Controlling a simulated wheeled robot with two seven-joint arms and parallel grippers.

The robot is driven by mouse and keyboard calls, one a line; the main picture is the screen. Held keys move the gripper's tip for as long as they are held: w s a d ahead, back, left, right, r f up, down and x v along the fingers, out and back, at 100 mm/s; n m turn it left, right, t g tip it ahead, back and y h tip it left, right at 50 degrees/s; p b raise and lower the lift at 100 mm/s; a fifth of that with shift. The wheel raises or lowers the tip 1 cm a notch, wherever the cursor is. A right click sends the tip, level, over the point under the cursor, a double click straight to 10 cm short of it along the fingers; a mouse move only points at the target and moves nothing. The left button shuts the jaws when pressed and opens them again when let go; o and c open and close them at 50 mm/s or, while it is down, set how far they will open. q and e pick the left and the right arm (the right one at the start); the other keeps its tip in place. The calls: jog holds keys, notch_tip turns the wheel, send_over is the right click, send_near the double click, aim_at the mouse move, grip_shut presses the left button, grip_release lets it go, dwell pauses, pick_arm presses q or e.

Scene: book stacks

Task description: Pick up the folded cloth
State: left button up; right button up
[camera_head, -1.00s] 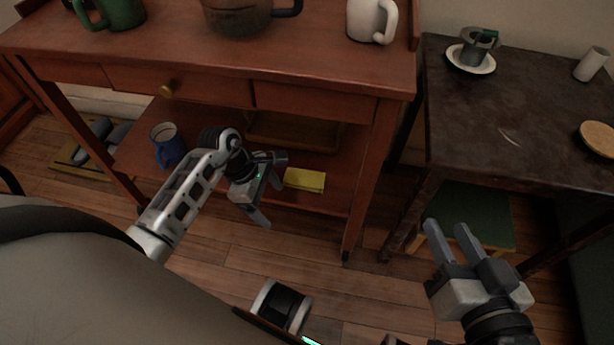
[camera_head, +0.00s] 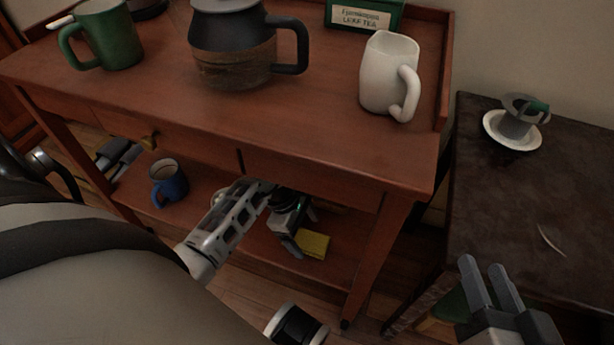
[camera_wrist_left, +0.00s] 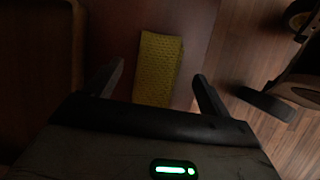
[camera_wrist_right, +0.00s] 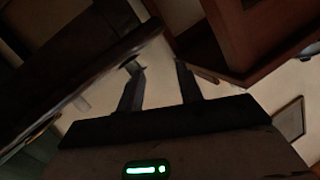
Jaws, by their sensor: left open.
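The folded yellow cloth (camera_head: 314,244) lies flat on the lower shelf of the red-brown wooden cart, near its front right. In the left wrist view the cloth (camera_wrist_left: 158,68) shows as a textured yellow rectangle ahead of the fingers, roughly midway between them. My left gripper (camera_head: 302,232) is under the cart's top, just left of the cloth; it is open and empty, and its fingers also show in the left wrist view (camera_wrist_left: 157,82). My right gripper (camera_head: 490,268) is open and empty, beside the dark table's front left.
The cart's top (camera_head: 330,130) hangs over my left arm. A blue mug (camera_head: 170,185) stands on the lower shelf at left. A green mug (camera_head: 108,38), coffee pot (camera_head: 235,50) and white mug (camera_head: 388,78) stand on top. The dark table (camera_head: 500,200) is at right.

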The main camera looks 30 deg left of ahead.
aim_at(309, 239)
pick_arm(q)
jog(key=x, duration=0.2)
jog(key=shift+d+f+b, duration=0.15)
jog(key=shift+f+b, duration=0.25)
pick_arm(e)
jog(key=shift+a+y, duration=0.15)
jog(key=shift+y, duration=0.15)
pick_arm(q)
jog(key=shift+f, duration=0.15)
pick_arm(e)
jog(key=shift+w+r, duration=0.1)
jog(key=shift+r, duration=0.15)
pick_arm(q)
jog(key=c, duration=1.1)
pick_arm(e)
jog(key=shift+r, duration=0.1)
